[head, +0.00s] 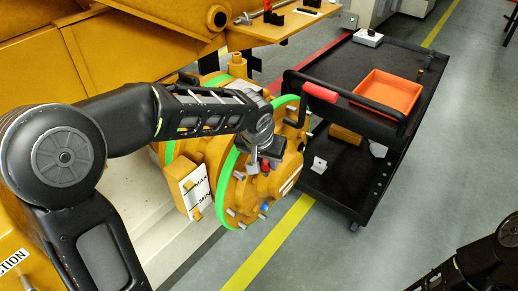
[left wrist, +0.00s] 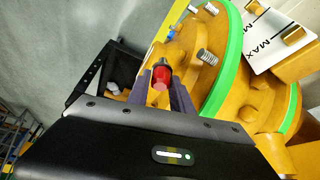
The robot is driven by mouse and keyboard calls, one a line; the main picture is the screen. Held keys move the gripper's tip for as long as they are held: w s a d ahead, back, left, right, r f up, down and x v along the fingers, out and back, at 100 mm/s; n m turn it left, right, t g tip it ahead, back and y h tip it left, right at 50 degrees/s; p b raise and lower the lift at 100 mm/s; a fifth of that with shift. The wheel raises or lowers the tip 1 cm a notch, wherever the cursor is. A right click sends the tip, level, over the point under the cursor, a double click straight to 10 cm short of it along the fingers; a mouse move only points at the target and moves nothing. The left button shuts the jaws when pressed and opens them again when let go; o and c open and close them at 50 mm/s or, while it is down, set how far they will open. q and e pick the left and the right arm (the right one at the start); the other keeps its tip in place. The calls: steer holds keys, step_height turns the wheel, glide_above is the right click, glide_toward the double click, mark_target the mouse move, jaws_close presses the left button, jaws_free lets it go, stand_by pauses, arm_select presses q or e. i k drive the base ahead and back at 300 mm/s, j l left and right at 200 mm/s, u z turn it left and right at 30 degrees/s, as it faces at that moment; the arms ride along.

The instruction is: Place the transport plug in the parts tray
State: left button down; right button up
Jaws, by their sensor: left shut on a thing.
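My left gripper (head: 268,158) is at the front face of the yellow round housing (head: 285,178). It is shut on the red transport plug (left wrist: 162,76), which shows between its two fingers in the left wrist view. In the head view the gripper mostly hides the plug. I cannot tell whether the plug still touches the housing. The parts tray is the orange open tray (head: 388,91) on top of the black cart, right of the gripper. It looks empty. Part of my right arm shows at the lower right, but its gripper is out of the picture.
Studs and green rings ring the housing. A yellow shelf (head: 285,30) juts out behind. Floor right of the cart is clear.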

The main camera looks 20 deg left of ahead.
mark_target(393, 99)
steer(key=z, duration=1.1)
steer(key=i, duration=3.2)
steer(key=u, duration=1.1)
